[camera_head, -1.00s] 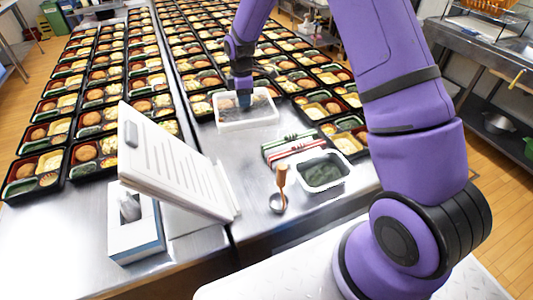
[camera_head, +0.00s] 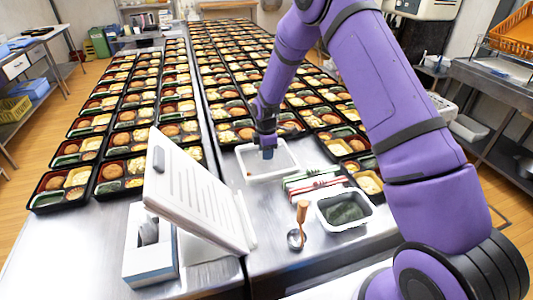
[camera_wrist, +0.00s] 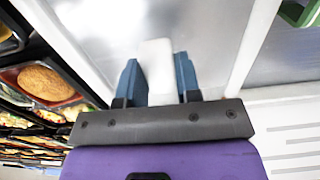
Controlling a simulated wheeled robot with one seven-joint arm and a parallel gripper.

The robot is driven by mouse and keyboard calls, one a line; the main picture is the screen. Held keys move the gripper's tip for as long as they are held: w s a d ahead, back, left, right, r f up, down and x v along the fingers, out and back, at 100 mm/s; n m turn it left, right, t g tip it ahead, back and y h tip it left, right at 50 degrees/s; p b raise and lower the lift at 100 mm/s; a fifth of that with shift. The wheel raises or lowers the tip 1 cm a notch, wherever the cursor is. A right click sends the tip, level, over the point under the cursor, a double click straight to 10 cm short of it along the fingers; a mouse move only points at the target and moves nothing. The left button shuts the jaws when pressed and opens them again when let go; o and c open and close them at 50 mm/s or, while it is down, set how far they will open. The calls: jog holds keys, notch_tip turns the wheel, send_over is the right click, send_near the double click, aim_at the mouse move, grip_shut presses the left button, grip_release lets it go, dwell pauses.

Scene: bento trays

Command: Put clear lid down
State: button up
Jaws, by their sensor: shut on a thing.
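My gripper (camera_head: 267,153) points down over a white-rimmed tray (camera_head: 248,178) on the steel counter, short of the bento rows. In the wrist view its blue fingers (camera_wrist: 158,80) stand on both sides of a white upright grip (camera_wrist: 156,62) and are shut on it. The grip appears to belong to the clear lid (camera_wrist: 110,30), a see-through pale sheet between white edges. I cannot tell whether the lid touches the tray's rim all round.
A white container of dark green food (camera_head: 345,211), red-and-green striped packs (camera_head: 315,183) and a wooden-handled ladle (camera_head: 299,226) lie nearer me. A tilted white panel (camera_head: 195,190) and a tissue box (camera_head: 148,245) stand left. Filled bento trays (camera_head: 110,175) crowd the left and back.

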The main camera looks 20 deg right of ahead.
jog(key=shift+f, duration=0.3)
jog(key=shift+f, duration=0.15)
jog(key=o, duration=0.8)
